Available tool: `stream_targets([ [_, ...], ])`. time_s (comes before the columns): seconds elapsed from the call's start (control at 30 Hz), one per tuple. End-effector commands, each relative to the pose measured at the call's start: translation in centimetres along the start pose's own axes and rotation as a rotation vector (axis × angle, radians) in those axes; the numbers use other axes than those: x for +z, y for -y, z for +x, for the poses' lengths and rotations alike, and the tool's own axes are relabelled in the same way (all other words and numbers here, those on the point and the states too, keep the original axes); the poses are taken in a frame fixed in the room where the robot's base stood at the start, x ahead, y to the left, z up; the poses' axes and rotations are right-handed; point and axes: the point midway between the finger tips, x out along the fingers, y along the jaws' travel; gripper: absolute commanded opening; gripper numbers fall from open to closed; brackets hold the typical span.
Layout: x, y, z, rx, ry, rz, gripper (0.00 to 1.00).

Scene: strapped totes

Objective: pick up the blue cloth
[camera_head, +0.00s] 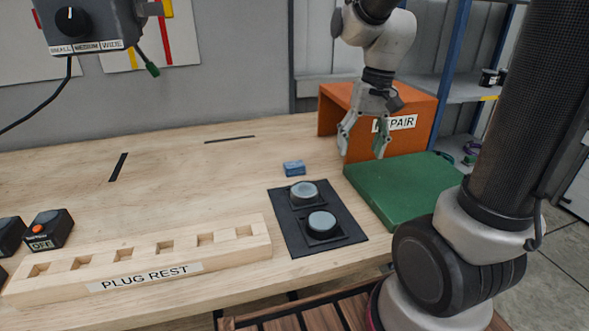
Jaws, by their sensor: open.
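The blue cloth (294,168) is a small folded block lying on the wooden table, just behind the black mat. My gripper (362,143) hangs to the right of the cloth, in front of the orange box and above the back of the green pad. Its two fingers point down and are spread apart, with nothing between them. It is clear of the cloth.
A black mat (284,222) holds two round grey-topped pieces. The green pad (405,186) and orange REPAIR box (424,108) stand at the right. A wooden PLUG REST block (140,262) lies in front. A dial box (88,24) hangs upper left.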

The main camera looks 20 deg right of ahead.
Motion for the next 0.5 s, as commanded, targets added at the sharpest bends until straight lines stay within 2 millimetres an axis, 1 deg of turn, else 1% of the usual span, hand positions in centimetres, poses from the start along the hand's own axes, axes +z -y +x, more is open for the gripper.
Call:
stream_targets([
  [0.03, -1.7, 1.0, 1.2, -0.013, 0.035, 0.079, 0.64],
  [0.17, -5.7, 3.8, 4.0, -0.053, 0.105, 0.339, 0.64],
  [0.27, -8.7, 6.1, 6.0, -0.085, 0.15, 0.574, 0.64],
  [0.3, -9.8, 7.0, 6.5, -0.099, 0.166, 0.678, 0.64],
  [0.37, -11.3, 8.2, 6.7, -0.124, 0.18, 0.82, 0.64],
  [0.4, -12.1, 9.0, 6.5, -0.142, 0.185, 0.907, 0.64],
  [0.5, -13.3, 10.4, 5.3, -0.185, 0.196, 1.094, 0.64],
])
